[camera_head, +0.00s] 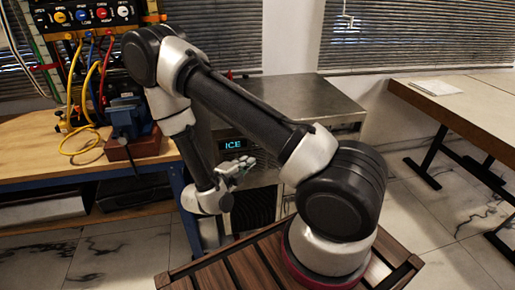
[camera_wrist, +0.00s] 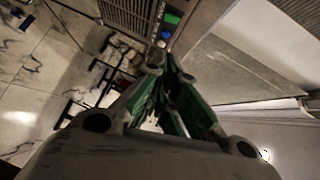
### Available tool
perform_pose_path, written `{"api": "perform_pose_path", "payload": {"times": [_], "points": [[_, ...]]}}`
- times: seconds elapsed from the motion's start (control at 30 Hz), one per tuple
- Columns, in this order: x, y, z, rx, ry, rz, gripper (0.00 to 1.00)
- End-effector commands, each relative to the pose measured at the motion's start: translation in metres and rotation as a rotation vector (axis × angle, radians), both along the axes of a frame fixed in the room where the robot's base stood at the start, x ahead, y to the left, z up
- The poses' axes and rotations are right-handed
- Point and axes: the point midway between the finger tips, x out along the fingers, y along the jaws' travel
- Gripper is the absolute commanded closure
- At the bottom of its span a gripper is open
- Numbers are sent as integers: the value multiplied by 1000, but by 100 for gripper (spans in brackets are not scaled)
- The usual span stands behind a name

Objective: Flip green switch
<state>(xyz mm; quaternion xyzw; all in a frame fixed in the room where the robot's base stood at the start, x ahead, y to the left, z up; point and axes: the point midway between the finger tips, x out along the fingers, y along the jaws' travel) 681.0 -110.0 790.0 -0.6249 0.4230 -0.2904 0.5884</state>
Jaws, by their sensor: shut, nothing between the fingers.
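The ice machine (camera_head: 310,100) is a steel cabinet with a lit "ICE" display (camera_head: 235,144) on its front. In the wrist view, a small green rectangular patch (camera_wrist: 172,18), which looks like the green switch, sits on the machine's panel beside printed lettering. A blue patch (camera_wrist: 166,34) is just by it. My gripper (camera_head: 246,164) is in front of the machine's panel, below and right of the display. In the wrist view my gripper (camera_wrist: 158,62) is shut and empty, its tips short of the green patch. The switch cannot be made out in the head view.
A wooden workbench (camera_head: 40,150) at left carries a blue vise (camera_head: 130,117) and a panel with coloured knobs and cables (camera_head: 92,15). A table (camera_head: 470,105) with paper stands at right. A slatted wooden top (camera_head: 215,268) is in the foreground. Tiled floor shows between.

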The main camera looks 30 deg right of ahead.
Motion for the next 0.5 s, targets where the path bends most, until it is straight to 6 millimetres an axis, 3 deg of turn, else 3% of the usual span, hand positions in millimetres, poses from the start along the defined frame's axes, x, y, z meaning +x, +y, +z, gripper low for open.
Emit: {"api": "perform_pose_path", "payload": {"times": [0.27,0.5], "points": [[2,-6,-1,1,-2,-4,100],[20,-41,-6,1,-3,-10,100]]}}
